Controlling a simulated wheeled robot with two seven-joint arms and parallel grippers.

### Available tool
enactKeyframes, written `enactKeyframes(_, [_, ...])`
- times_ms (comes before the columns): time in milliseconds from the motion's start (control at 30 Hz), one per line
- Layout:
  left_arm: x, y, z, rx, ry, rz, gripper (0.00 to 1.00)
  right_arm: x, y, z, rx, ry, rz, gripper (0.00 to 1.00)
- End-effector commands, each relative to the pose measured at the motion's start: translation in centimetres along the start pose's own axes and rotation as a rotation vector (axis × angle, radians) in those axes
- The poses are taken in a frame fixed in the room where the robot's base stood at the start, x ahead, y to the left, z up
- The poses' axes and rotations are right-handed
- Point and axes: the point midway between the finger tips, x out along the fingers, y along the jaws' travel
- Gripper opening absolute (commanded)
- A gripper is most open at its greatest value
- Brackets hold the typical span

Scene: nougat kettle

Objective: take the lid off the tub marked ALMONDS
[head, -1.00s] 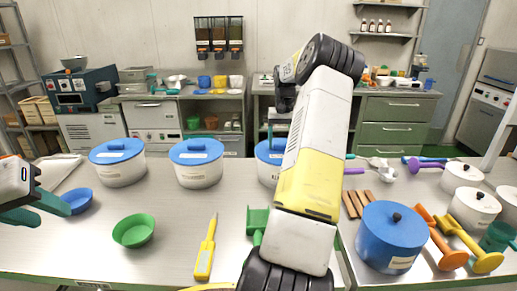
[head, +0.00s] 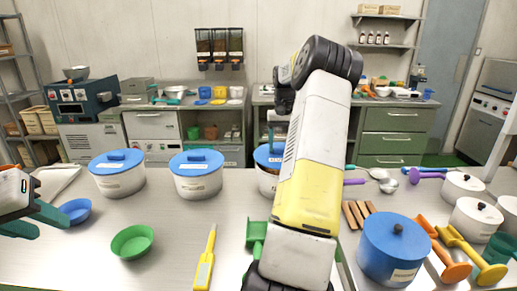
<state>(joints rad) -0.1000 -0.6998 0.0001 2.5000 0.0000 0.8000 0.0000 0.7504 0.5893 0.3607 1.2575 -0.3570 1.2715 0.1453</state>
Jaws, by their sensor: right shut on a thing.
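Three white tubs with blue lids stand in a row: a left tub (head: 120,184), a middle tub (head: 197,185) and a right tub (head: 266,184). Their labels are too small to read. The lids of the left and middle tubs sit flat on them. My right gripper (head: 279,138) is at the top of the right tub's blue lid (head: 265,157), shut on it. My arm hides the handle and the right side of that tub. The lid looks slightly high; I cannot tell if it is clear of the rim. My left gripper (head: 38,222) is open and empty at the left edge.
A blue bowl (head: 75,210), a green bowl (head: 132,242), a yellow tool (head: 205,265) and a green scoop (head: 256,232) lie in front. A blue pot (head: 392,255) and white lidded pots (head: 475,218) stand right. Bare table lies between the green bowl and yellow tool.

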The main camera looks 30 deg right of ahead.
Motion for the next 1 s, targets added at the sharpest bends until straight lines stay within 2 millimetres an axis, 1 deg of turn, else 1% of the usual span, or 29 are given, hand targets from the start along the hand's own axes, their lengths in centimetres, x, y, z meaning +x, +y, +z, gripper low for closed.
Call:
enactKeyframes(33, [0.0,0.0,0.0,0.000,0.000,0.000,0.36,-0.2,-0.1,0.8,0.000,0.000,0.003,0.22])
enactKeyframes(167, [0.0,0.0,0.0,0.000,0.000,0.000,0.36,-0.5,-0.7,3.2,0.001,0.002,0.002,0.22])
enactKeyframes(400, [0.0,0.0,0.0,0.000,0.000,0.000,0.36,-1.0,-2.0,8.8,0.001,0.002,0.003,0.22])
enactKeyframes(500, [0.0,0.0,0.0,0.000,0.000,0.000,0.36,-1.1,-2.4,10.7,0.002,0.001,0.002,0.22])
enactKeyframes(600, [0.0,0.0,0.0,0.000,0.000,0.000,0.36,-1.2,-2.8,12.2,0.001,0.001,0.002,0.22])
enactKeyframes(700, [0.0,0.0,0.0,0.000,0.000,0.000,0.36,-1.3,-3.1,13.3,0.001,0.001,0.001,0.22])
enactKeyframes(800, [0.0,0.0,0.0,0.000,0.000,0.000,0.36,-1.4,-3.3,13.9,0.002,0.001,0.001,0.22])
enactKeyframes(1000, [0.0,0.0,0.0,0.000,0.000,0.000,0.36,-2.0,-3.3,14.3,0.003,0.002,0.001,0.22])
